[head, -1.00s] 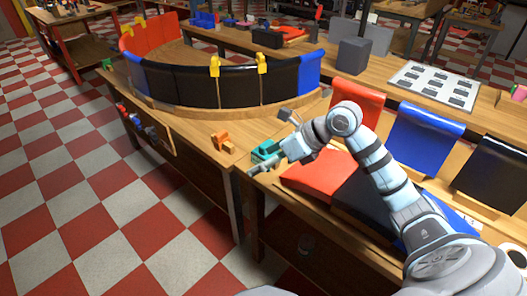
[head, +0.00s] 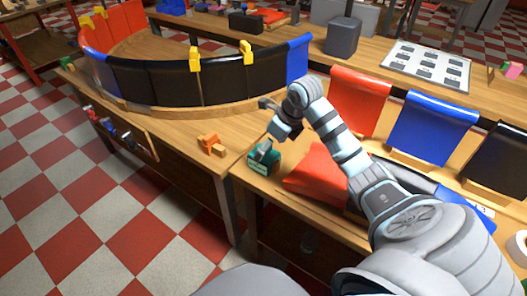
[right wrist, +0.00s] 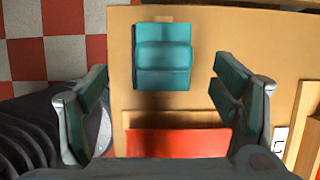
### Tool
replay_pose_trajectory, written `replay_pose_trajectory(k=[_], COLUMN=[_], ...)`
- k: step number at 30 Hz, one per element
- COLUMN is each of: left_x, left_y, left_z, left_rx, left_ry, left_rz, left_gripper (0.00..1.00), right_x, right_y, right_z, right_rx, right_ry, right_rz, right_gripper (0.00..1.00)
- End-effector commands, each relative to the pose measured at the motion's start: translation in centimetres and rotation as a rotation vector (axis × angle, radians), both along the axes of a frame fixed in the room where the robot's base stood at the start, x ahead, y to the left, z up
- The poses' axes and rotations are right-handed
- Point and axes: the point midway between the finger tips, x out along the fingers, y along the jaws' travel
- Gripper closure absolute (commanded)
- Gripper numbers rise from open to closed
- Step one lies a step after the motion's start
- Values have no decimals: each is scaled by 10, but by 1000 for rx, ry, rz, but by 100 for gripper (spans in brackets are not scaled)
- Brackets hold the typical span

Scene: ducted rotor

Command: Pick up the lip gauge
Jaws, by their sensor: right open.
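A stepped teal block (head: 264,160), which I take to be the lip gauge, sits near the front edge of the wooden bench. In the right wrist view the teal block (right wrist: 163,57) lies on the wood, ahead of and between the fingers in the picture. My right gripper (right wrist: 165,105) is open and empty, with clear gaps on both sides of the block. My left gripper is not in view.
An orange clamp-like piece (head: 211,144) stands left of the block. A red panel (head: 318,168) lies close on its right. Behind is a curved wall of black panels (head: 172,84) with yellow clips. Upright red (head: 360,98) and blue (head: 432,126) panels stand at the right.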

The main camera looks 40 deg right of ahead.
Motion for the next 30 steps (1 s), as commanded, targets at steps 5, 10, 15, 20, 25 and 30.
replay_pose_trajectory(k=[5,10,15,20,25,30], left_x=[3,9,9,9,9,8], left_y=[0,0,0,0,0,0], left_z=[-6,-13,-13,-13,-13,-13], left_rx=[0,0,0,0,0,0], left_ry=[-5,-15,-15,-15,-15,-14], left_rz=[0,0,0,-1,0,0], left_gripper=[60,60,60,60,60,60], right_x=[12,28,31,31,31,31], right_y=[4,8,9,9,9,9], right_z=[-21,-49,-53,-53,-53,-53], right_rx=[3,1,-1,-1,-1,-1], right_ry=[-1,1,-1,-1,-1,-1], right_rz=[-1,-1,1,0,0,-1], right_gripper=[19,19,19,30,58,74])
